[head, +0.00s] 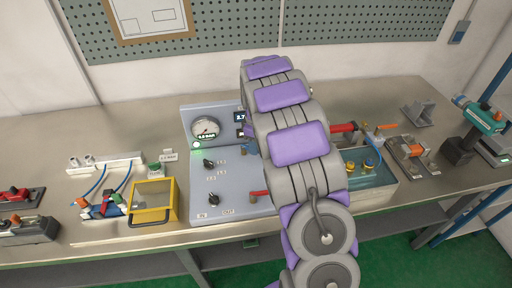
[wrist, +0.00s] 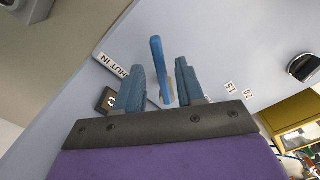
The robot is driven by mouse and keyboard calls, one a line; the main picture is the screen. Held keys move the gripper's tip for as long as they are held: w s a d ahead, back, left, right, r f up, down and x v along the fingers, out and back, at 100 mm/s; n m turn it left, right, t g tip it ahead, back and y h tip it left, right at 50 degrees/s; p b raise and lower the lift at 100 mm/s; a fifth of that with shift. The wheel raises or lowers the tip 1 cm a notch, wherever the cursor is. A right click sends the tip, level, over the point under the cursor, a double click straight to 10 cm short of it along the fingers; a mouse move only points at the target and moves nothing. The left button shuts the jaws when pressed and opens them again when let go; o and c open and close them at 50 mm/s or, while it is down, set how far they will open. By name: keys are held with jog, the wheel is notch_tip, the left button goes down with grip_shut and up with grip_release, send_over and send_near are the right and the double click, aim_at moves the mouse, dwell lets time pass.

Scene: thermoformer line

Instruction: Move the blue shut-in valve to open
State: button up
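The blue shut-in valve's lever (wrist: 161,72) is a slim blue bar in the wrist view, standing between my fingers. A small blue part, probably of the valve, shows beside my arm in the head view (head: 250,147). My gripper (wrist: 159,64) is open, with one blue-grey finger on each side of the lever and a visible gap on both sides. A white label (wrist: 112,66) reading "...HUT IN" lies on the panel left of the fingers.
The grey control panel (head: 232,188) carries a pressure gauge (head: 205,128), black knobs (head: 212,200) and a red handle (head: 259,193). A yellow-framed box (head: 152,201) stands to its left. A teal box (head: 372,189) with red and yellow fittings stands to the right.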

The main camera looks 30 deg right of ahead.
jog(key=shift+f, duration=0.4)
grip_shut()
dwell(0.5)
